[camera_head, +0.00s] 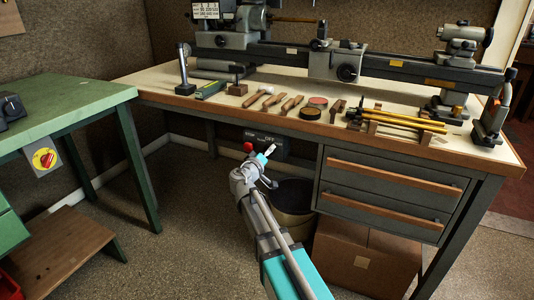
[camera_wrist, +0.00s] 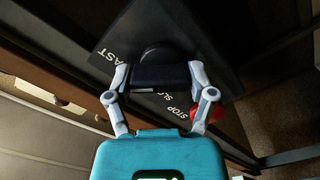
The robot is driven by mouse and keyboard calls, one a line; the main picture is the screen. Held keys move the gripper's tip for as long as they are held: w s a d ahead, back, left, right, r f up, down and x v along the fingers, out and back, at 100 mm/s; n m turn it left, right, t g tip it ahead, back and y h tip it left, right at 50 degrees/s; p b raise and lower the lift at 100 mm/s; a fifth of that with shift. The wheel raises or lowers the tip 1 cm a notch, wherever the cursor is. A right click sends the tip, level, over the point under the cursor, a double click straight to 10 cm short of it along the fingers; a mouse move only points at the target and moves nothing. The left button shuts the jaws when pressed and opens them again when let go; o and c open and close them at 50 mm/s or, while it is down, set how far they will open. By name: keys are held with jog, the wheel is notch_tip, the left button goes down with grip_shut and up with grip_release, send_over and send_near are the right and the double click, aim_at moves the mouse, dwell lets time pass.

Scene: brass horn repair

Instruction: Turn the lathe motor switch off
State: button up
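The dark control box (camera_head: 281,148) hangs under the front edge of the lathe bench, with a red button (camera_head: 248,146) at its left. Small white lettering on it is too small to read surely in the head view. My gripper (camera_head: 265,158) is in front of the box. In the wrist view, the box's panel (camera_wrist: 215,55) carries words such as STOP and SLOW. A round dark knob (camera_wrist: 153,52) sits just beyond my gripper (camera_wrist: 160,76), and the red button (camera_wrist: 216,112) is at the right. A dark block spans between my fingers; whether it is finger pads or a held part is unclear.
The lathe (camera_head: 335,62) stands on the bench (camera_head: 160,88) among several hand tools. Drawers (camera_head: 385,188), a bin (camera_head: 293,200) and a cardboard box (camera_head: 365,258) are right of my arm. Open floor lies between.

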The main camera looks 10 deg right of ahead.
jog(key=c, duration=0.4)
jog(key=shift+n, duration=0.4)
jog(key=n, duration=0.3)
jog(key=shift+w, duration=0.1)
jog(key=shift+n, duration=2)
jog(key=o, duration=1.1)
